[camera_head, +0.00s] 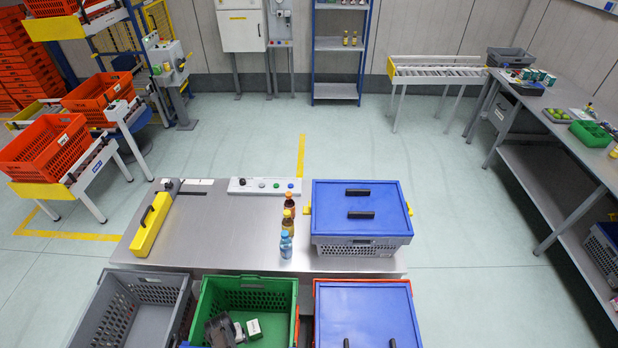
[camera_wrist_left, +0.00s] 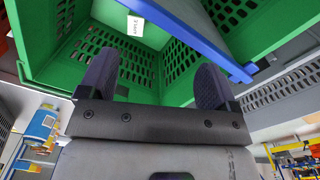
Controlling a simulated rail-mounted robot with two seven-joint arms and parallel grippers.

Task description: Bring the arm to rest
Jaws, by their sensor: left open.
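My left gripper (camera_wrist_left: 157,78) shows in the left wrist view with its two dark fingers wide apart and nothing between them. Green slotted walls of a crate (camera_wrist_left: 60,25) fill the view beyond the fingers. In the head view a green crate (camera_head: 248,283) stands at the front middle. My right gripper is in neither view.
A grey crate (camera_head: 150,280) and a blue-lidded crate (camera_head: 366,310) flank the green crate. Open floor (camera_head: 455,220) lies to the right.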

